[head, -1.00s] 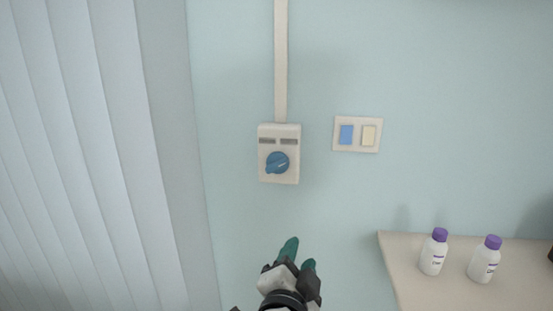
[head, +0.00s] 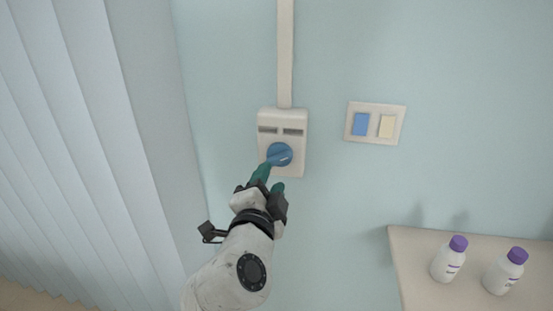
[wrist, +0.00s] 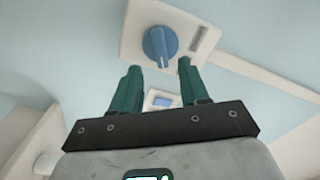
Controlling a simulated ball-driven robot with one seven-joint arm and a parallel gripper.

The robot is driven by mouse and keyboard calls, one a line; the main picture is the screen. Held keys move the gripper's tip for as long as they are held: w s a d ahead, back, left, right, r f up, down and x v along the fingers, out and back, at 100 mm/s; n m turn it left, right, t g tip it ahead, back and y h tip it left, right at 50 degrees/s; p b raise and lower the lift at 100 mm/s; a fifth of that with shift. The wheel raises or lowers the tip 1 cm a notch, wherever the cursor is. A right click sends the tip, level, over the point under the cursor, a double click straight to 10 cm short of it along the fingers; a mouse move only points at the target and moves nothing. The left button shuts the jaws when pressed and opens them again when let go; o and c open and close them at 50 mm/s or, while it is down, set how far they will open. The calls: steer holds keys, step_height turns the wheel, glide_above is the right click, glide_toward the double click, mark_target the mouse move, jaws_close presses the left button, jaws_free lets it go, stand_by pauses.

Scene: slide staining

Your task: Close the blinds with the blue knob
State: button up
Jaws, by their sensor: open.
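The blue knob (head: 279,154) sits on a white control box (head: 295,168) on the wall, with two small grey labels above it. In the wrist view the knob (wrist: 160,46) has a raised grip ridge and shows beyond the fingertips, between them. My gripper (head: 269,178) has green fingers, spread open and empty, just below and in front of the knob. I cannot tell whether a fingertip touches it. The vertical blinds (head: 75,150) hang at the left, their pale slats side by side.
A switch plate (head: 375,123) with a blue and a cream rocker is right of the box. A conduit (head: 286,55) runs up from the box. A counter (head: 420,250) at the lower right holds two purple-capped bottles (head: 448,259). The wall between is clear.

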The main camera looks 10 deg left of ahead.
mark_target(277, 162)
steer(key=w+p, duration=0.1)
steer(key=w, duration=0.5)
steer(key=shift+w+d, duration=0.1)
steer(key=shift+w, duration=0.15)
steer(key=shift+c, duration=0.3)
jaws_close()
